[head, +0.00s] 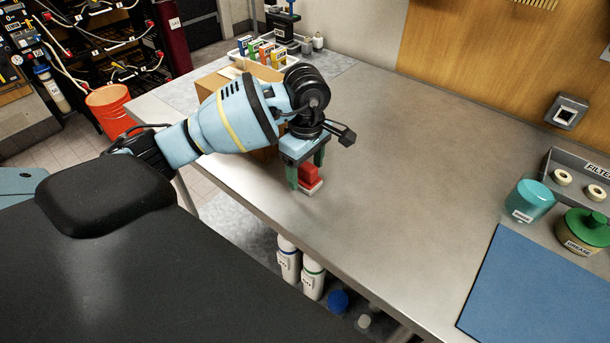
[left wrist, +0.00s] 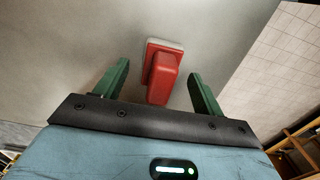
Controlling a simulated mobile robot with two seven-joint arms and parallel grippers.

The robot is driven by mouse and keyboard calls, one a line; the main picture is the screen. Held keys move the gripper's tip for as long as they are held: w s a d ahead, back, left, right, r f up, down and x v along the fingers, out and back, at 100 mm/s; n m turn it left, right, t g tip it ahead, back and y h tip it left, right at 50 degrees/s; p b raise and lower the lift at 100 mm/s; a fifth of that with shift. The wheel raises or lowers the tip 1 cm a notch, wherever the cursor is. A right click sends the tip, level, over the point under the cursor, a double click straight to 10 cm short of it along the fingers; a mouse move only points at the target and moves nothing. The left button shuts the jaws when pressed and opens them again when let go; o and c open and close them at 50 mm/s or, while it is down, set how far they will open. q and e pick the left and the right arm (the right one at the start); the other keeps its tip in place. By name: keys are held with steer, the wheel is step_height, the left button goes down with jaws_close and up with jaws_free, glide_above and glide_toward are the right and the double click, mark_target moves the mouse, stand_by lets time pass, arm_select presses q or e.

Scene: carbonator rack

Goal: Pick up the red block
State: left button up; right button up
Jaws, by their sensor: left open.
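The red block (head: 309,174) stands on a small pale base on the grey metal table, near its front left part. My left gripper (head: 306,178) points down over it, its green fingers to either side of the block. In the left wrist view the red block (left wrist: 162,77) lies between the open fingers of my left gripper (left wrist: 161,82), with a gap showing on each side. The fingers do not appear to touch it. My right gripper is not in view.
A cardboard box (head: 215,82) stands just behind my left arm. A blue mat (head: 535,290), a teal container (head: 530,200) and a green-lidded grease jar (head: 582,231) are at the right. The middle of the table (head: 410,150) is clear. White bottles (head: 289,260) stand below the table's front edge.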

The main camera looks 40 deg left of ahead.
arm_select(q)
steer(key=shift+f, duration=0.5)
steer(key=c, duration=1.1)
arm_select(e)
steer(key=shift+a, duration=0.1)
arm_select(q)
steer(key=shift+r, duration=0.1)
steer(key=shift+r, duration=0.35)
steer(key=r, duration=0.2)
steer(key=shift+s+r, duration=0.2)
steer(key=shift+r, duration=0.15)
steer(key=s+a+r+b, duration=0.1)
steer(key=s, duration=1.4)
steer(key=shift+s+r+b, duration=0.25)
steer(key=shift+s+b, duration=0.05)
steer(key=shift+s, duration=0.05)
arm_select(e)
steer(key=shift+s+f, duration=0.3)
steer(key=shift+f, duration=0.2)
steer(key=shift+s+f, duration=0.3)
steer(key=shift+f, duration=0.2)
